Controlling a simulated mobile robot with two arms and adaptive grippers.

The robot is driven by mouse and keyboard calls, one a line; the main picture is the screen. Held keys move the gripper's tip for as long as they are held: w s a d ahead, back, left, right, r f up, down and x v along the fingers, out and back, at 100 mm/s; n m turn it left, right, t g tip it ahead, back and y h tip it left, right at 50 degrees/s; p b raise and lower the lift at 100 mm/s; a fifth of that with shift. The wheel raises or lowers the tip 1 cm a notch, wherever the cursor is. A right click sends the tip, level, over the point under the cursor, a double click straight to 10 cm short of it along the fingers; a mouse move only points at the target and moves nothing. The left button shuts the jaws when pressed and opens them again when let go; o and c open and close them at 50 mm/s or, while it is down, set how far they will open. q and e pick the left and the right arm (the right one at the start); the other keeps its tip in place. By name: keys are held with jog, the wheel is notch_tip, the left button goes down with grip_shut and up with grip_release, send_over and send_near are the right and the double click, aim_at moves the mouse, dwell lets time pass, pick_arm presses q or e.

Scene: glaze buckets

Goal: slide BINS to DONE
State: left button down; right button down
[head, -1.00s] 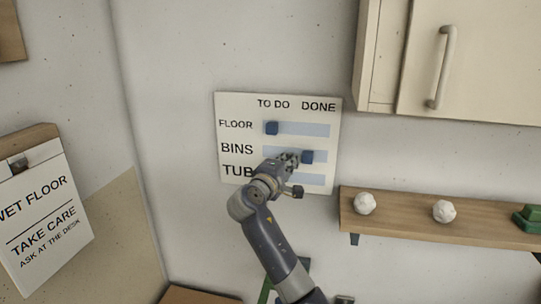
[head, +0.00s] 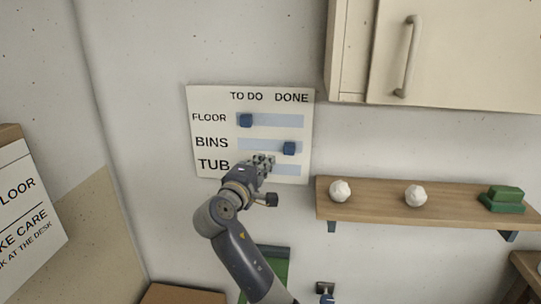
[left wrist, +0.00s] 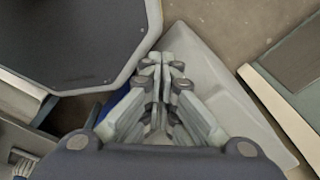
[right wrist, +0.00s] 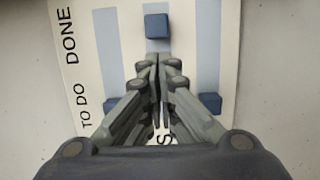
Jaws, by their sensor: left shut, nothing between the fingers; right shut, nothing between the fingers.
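The white board (head: 222,101) on the wall has three pale slider tracks marked FLOOR, BINS and TUB, with TO DO left and DONE right. The blue BINS slider (head: 289,148) sits near the DONE end of its track; it also shows in the right wrist view (right wrist: 157,25). The FLOOR slider (head: 246,120) is at the TO DO end. The TUB slider (right wrist: 210,103) is at its TO DO end, hidden in the head view. My right gripper (head: 268,162) is shut and empty, left of and below the BINS slider, apart from it. My left gripper (left wrist: 165,60) is shut and empty, away from the board.
A cabinet (head: 455,50) hangs above. A paper sign (head: 25,215) is at the left. The wall left of the board is clear.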

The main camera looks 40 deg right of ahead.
jog(key=v, duration=0.5)
jog(key=shift+s+a, duration=0.1)
jog(key=shift+a, duration=0.1)
jog(key=shift+f, duration=0.1)
